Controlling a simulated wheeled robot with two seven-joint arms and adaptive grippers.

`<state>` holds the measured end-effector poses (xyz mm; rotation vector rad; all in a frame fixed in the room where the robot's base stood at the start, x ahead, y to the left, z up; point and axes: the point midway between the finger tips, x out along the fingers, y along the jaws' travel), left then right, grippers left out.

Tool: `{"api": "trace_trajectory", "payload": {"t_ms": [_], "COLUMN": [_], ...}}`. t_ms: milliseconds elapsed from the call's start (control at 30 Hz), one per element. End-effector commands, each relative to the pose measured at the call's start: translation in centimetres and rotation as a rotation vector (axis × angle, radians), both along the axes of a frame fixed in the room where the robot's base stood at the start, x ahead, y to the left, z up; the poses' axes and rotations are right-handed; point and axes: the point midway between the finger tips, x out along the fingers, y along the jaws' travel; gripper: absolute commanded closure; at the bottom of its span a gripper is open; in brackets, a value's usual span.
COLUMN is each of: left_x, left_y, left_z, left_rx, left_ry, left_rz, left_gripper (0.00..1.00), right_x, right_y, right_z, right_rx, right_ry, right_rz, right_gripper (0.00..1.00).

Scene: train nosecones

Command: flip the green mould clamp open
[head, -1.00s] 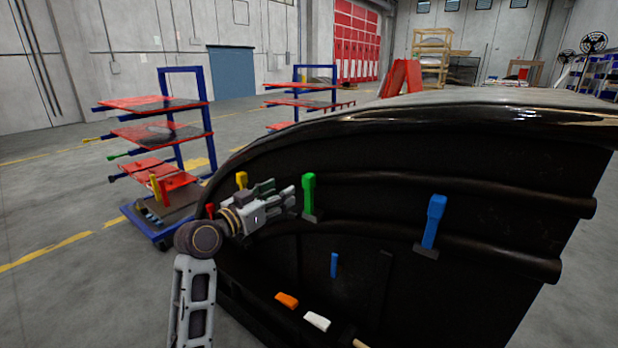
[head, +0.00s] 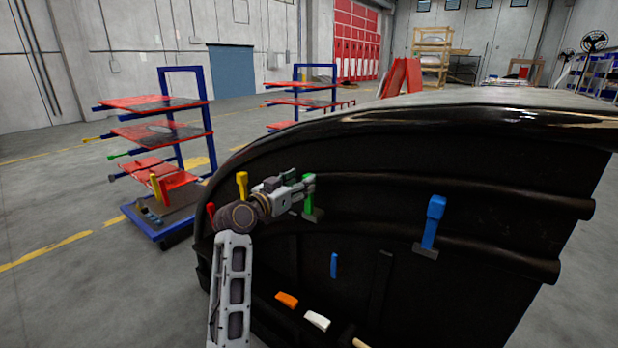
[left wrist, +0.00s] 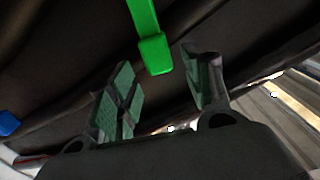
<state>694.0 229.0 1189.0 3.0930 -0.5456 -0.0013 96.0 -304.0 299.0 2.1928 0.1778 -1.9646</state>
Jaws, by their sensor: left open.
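The green clamp (head: 308,195) stands upright on the dark mould wall (head: 360,200), its handle pointing up from a dark base. My left gripper (head: 305,187) is at the clamp in the head view and covers part of it. In the left wrist view the gripper (left wrist: 160,90) is open, with one finger on each side. The green handle (left wrist: 148,30) hangs from the top of that view, its end just beyond and between the fingertips. I cannot tell whether a finger touches it. My right gripper is not in view.
A yellow clamp (head: 242,185) and a red clamp (head: 211,212) are close to my left arm. A blue clamp (head: 431,225) stands to the right. A smaller blue handle (head: 334,264), an orange one (head: 287,300) and a white one (head: 317,320) are lower. Carts stand left.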

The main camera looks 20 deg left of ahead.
Motion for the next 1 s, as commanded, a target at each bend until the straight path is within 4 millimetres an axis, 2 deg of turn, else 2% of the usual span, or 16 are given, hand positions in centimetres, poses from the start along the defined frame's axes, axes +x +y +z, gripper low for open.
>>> {"api": "trace_trajectory", "payload": {"t_ms": [300,500,933,1000], "left_x": [3.0,4.2,4.7,4.6], "left_y": [-1.1,-1.5,-1.7,-1.7], "left_z": [0.1,0.0,0.0,0.0], "left_rx": [-0.001,0.000,0.001,0.001], "left_ry": [-0.001,-0.001,-0.001,0.000], "left_rz": [0.000,0.000,0.001,0.001], "left_gripper": [0.50,0.50,0.50,0.58], "right_x": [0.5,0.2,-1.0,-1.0], "right_y": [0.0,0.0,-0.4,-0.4], "right_z": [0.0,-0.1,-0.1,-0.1], "right_rx": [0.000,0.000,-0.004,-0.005], "right_ry": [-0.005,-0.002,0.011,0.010], "right_rz": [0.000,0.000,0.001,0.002], "right_gripper": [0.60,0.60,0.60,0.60]}}
